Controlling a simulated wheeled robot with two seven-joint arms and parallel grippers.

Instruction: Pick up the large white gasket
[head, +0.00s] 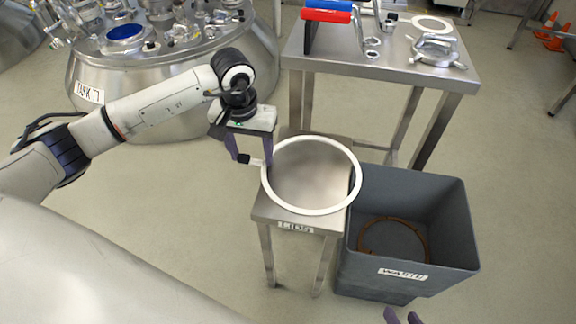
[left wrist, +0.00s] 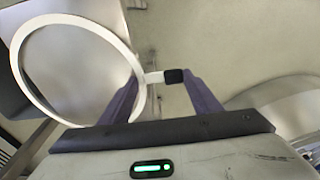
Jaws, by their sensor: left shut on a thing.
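The large white gasket (head: 311,211) is a wide, thin ring with a short tab ending in a black grip. My left gripper (head: 250,160) is shut on this tab, at the ring's left side. In the left wrist view the gasket (left wrist: 78,20) reaches up and left from the fingers, and the black grip (left wrist: 174,76) lies between them. The ring appears over the small metal stand labelled LIDS (head: 296,228); its exact height above the top is hard to tell.
A grey bin labelled WASTE (head: 460,215) stands right of the stand, with a brown ring (head: 427,240) inside. A steel table (head: 340,55) behind holds a smaller white ring (head: 433,18), a metal clamp (head: 436,50) and red and blue handled tools. A tank (head: 180,90) stands at left.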

